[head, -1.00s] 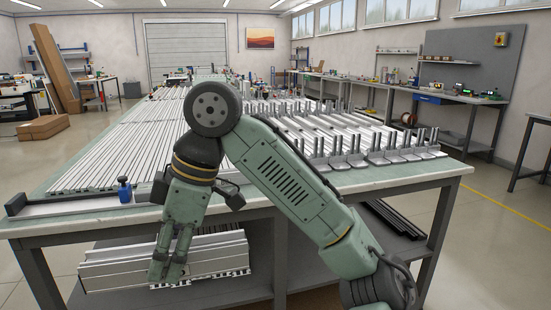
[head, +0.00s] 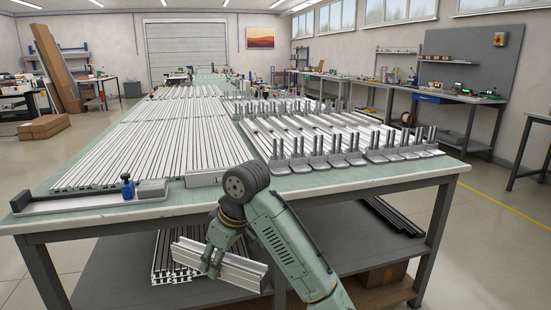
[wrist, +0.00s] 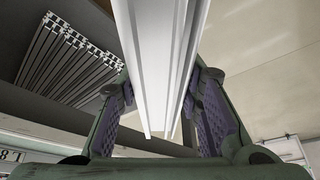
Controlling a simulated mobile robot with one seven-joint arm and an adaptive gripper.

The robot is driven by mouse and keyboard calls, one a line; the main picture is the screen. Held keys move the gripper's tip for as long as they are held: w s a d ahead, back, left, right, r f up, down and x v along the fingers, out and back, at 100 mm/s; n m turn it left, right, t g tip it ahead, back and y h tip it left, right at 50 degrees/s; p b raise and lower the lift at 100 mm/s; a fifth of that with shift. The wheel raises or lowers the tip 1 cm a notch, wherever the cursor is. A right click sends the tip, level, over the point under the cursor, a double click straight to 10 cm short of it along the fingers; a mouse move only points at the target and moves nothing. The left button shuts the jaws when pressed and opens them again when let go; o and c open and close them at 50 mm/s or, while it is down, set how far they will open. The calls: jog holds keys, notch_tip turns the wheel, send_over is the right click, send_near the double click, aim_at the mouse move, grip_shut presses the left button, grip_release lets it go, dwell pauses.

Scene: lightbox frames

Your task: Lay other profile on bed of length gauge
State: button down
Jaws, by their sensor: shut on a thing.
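My gripper (head: 213,258) is shut on a silver aluminium profile (head: 246,271), in front of the table and below its top. The profile is tilted down to the right in the head view. In the wrist view the profile (wrist: 160,60) runs between the purple-padded fingers (wrist: 162,125). The length gauge is at the front left of the tabletop: a long low bed (head: 80,205) with a dark end block at its left and a blue clamp-like part (head: 127,187). A small grey block (head: 152,189) stands right of the blue part. The held profile is apart from the bed.
Several profiles (head: 168,262) lie on the lower shelf (head: 115,278), behind the held one. Rows of long profiles (head: 150,140) cover the tabletop's left side. Upright-pronged brackets (head: 350,155) line the right. The table's front edge (head: 340,190) lies above my gripper.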

jog(key=w+d+f+m+t+h, duration=0.15)
jog(key=d+f+m, duration=0.25)
jog(key=f, duration=0.7)
jog(key=w+d+f+m+t, duration=0.1)
jog(key=w+d+f+m, duration=0.25)
jog(key=f, duration=0.85)
jog(key=s+d+f+m+h, duration=0.1)
jog(key=s+d+f+m, duration=0.1)
jog(key=s+f, duration=0.5)
jog(key=s+d+f+m+h, duration=0.1)
jog(key=s+d+f+m, duration=0.2)
jog(key=s+f, duration=0.4)
notch_tip(320, 180, down, 7)
jog(key=shift+d+f+m, duration=0.2)
jog(key=shift+d+m, duration=0.15)
jog(key=shift+d, duration=0.2)
jog(key=shift+w+d+h, duration=0.1)
jog(key=shift+h, duration=0.15)
